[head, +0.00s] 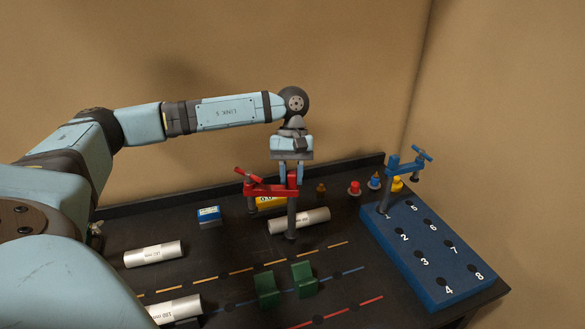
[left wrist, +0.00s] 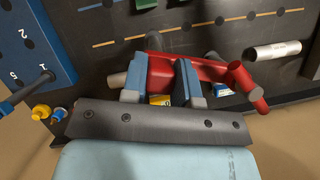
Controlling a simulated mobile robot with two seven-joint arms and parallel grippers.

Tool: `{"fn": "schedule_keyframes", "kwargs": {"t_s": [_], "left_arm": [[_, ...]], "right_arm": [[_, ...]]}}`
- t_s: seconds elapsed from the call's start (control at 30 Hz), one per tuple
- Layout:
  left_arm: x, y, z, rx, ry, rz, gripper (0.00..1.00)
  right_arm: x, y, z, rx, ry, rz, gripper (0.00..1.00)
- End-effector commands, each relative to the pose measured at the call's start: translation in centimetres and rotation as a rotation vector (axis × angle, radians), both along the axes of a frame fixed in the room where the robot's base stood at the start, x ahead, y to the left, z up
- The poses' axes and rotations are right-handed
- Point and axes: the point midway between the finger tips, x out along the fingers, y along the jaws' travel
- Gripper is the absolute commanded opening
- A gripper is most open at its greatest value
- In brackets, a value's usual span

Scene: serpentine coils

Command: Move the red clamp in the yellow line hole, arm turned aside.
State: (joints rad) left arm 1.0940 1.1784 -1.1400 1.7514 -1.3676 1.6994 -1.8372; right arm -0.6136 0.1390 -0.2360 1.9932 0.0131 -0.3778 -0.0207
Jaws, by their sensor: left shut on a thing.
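The red clamp (head: 268,188) hangs from my left gripper (head: 291,176), which is shut on its head above the dark post. The post (head: 291,222) points down, roughly upright, and its foot overlaps the area just behind the yellow dashed line (head: 240,272). I cannot tell whether the foot touches the table. The clamp's arm reaches left in the head view, with its screw and handle at that end. In the left wrist view the clamp (left wrist: 159,74) sits between the fingers of my left gripper (left wrist: 162,88). Holes beside the yellow line (left wrist: 125,41) show there. My right gripper is out of view.
A silver cylinder (head: 312,219) lies close to the post, near a yellow box (head: 269,203). Two green blocks (head: 304,279) stand in front. A blue box (head: 208,213) and two more cylinders lie left. A blue numbered rack (head: 398,240) holds a blue clamp (head: 404,166) at right.

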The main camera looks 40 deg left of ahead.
Motion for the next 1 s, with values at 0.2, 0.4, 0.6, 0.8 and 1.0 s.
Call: {"fn": "schedule_keyframes", "kwargs": {"t_s": [0.2, 0.4, 0.6, 0.8, 1.0], "left_arm": [[0.0, 0.0, -0.7, 0.001, -0.001, 0.0, 0.0], [0.0, 0.0, -2.1, 0.001, 0.0, 0.001, 0.0], [0.0, 0.0, -3.9, 0.001, 0.0, 0.001, 0.0], [0.0, 0.0, -4.9, 0.0, -0.002, 0.002, 0.0], [0.0, 0.0, -5.0, 0.0, -0.001, 0.001, 0.0]], "right_arm": [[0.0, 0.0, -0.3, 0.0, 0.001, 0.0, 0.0], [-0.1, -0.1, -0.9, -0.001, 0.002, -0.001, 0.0], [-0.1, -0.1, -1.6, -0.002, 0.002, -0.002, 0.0], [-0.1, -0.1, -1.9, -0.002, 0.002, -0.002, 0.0], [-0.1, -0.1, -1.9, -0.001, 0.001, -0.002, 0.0]]}}
